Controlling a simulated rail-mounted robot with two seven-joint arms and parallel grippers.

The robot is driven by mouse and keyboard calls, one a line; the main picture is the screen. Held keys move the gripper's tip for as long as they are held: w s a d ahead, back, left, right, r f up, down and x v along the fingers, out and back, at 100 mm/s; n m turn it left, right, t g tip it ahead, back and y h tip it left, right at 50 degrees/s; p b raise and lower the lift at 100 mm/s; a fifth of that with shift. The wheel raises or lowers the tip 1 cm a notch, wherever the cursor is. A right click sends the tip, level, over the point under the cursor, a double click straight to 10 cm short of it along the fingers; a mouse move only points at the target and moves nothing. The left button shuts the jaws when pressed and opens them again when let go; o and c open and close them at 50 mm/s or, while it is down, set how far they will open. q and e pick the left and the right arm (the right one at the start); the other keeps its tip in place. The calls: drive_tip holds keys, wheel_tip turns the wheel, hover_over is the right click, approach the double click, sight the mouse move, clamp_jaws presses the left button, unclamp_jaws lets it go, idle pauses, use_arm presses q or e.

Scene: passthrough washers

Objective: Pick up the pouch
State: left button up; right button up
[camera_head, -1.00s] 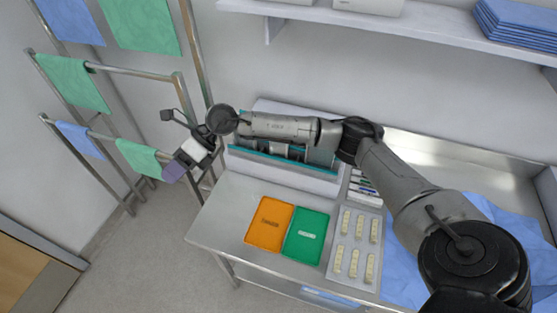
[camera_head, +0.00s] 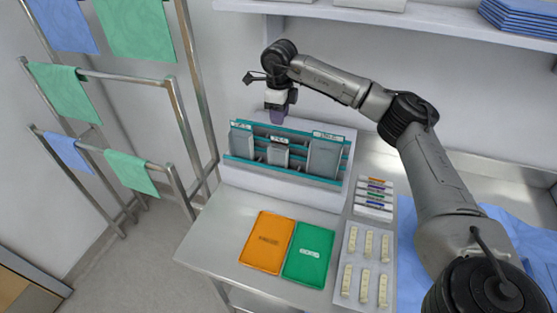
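A white rack (camera_head: 280,186) with teal rails stands at the back of the steel counter. Three grey labelled pouches stand upright in it: a left pouch (camera_head: 242,142), a middle pouch (camera_head: 278,154) and a right pouch (camera_head: 324,158). My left gripper is not in view.
An orange tray (camera_head: 267,242) and a green tray (camera_head: 307,255) lie in front of the rack. A holder with several pale vials (camera_head: 366,245) and several marker-like items (camera_head: 374,198) sit to the right. A shelf (camera_head: 400,22) hangs above; towel rails (camera_head: 125,78) stand left.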

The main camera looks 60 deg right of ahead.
sight(280, 138)
drive_tip(key=shift+s+f+b, duration=0.1)
drive_tip(key=shift+f+b, duration=0.25)
drive_tip(key=shift+f, duration=3.95)
clamp_jaws()
